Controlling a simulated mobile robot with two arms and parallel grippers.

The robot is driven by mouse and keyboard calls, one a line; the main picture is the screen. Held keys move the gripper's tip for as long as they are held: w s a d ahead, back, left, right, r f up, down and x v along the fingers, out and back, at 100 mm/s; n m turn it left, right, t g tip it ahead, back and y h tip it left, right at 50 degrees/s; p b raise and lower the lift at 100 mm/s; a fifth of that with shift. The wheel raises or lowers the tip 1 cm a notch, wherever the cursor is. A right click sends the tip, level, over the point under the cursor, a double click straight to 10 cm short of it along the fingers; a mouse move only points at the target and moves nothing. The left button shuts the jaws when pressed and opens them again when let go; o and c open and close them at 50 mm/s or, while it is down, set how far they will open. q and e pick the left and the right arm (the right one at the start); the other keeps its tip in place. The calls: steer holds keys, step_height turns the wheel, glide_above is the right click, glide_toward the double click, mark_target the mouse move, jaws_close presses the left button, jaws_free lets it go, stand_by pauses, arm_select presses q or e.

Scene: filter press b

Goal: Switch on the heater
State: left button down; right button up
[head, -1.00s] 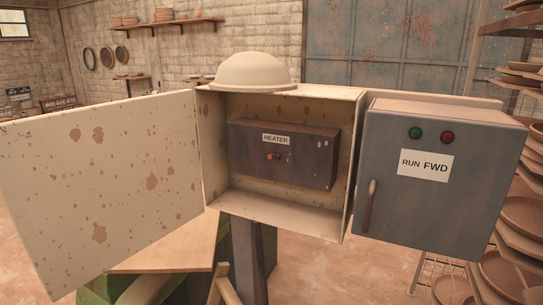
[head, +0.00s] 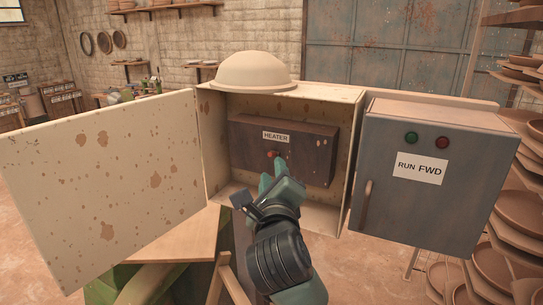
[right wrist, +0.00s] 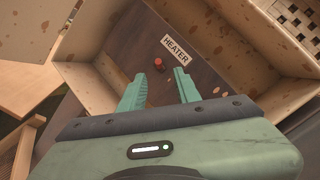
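The heater control is a small red knob (head: 272,153) on a dark brown panel (head: 310,155) labelled HEATER, inside an open beige cabinet (head: 347,150). My right gripper (head: 275,178) reaches into the cabinet from below, just in front of the knob. In the right wrist view its two green fingers (right wrist: 160,88) are apart with nothing between them. The knob (right wrist: 158,64) shows just beyond the fingertips, between them, and looks untouched. The label (right wrist: 176,49) is beside it. My left gripper is not in view.
The rust-spotted cabinet door (head: 105,190) stands open at the left. A pale dome (head: 253,72) sits on the cabinet top. A closed grey box (head: 430,190) labelled RUN FWD, with green and red buttons, stands at the right. Wooden boards (head: 170,240) are below.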

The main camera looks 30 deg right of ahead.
steer(key=p, duration=0.3)
glide_toward(272, 159)
steer(key=w+d+r, duration=0.1)
steer(key=w+r, duration=0.2)
steer(key=w, duration=0.1)
steer(key=shift+w+d+f, duration=0.15)
steer(key=shift+w+d, duration=0.1)
steer(key=shift+d, duration=0.1)
steer(key=shift+c, duration=0.3)
jaws_close()
